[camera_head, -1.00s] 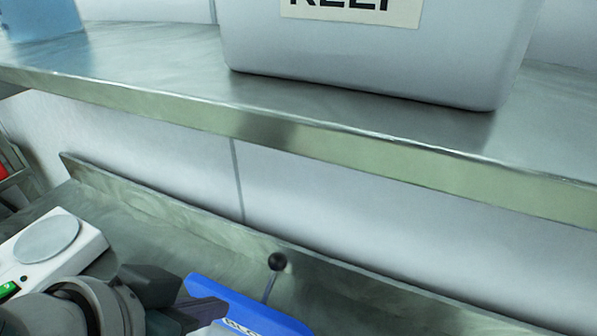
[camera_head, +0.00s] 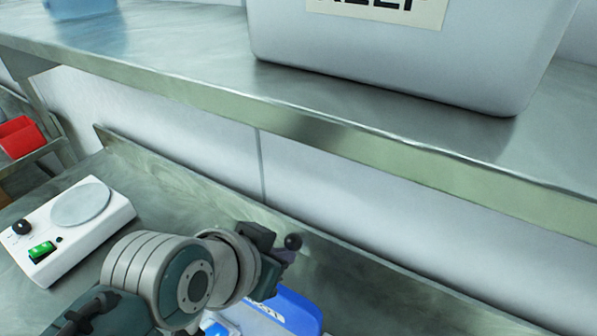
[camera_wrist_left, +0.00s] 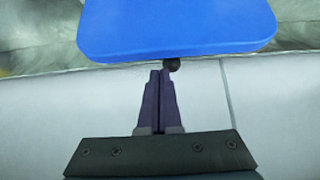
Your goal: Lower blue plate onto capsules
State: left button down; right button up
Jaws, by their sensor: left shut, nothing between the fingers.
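The blue plate (camera_head: 290,308) shows in part at the bottom of the head view, with lettering on it. In the left wrist view the blue plate (camera_wrist_left: 180,25) fills the upper middle. A black ball knob (camera_head: 293,242) stands by the plate's far edge; it also shows in the left wrist view (camera_wrist_left: 172,65), at the fingertips. My left gripper (camera_head: 283,255) is beside the knob; in the left wrist view its fingers (camera_wrist_left: 162,78) are shut together with nothing between them. Whether they touch the knob or plate I cannot tell. The capsules cannot be made out. My right gripper is not in view.
A white scale (camera_head: 70,235) with a round pan stands at left on the steel bench. A steel shelf (camera_head: 330,125) crosses above the bench and carries a grey bin (camera_head: 400,60). A red bin (camera_head: 20,137) is at far left.

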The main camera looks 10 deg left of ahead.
pick_arm(q)
jog(key=shift+s+a+p, duration=0.2)
jog(key=shift+s+a, duration=0.05)
jog(key=shift+s, duration=0.4)
jog(key=shift+s+a+p, duration=0.15)
jog(key=shift+s+a, duration=0.05)
jog(key=shift+s, duration=0.4)
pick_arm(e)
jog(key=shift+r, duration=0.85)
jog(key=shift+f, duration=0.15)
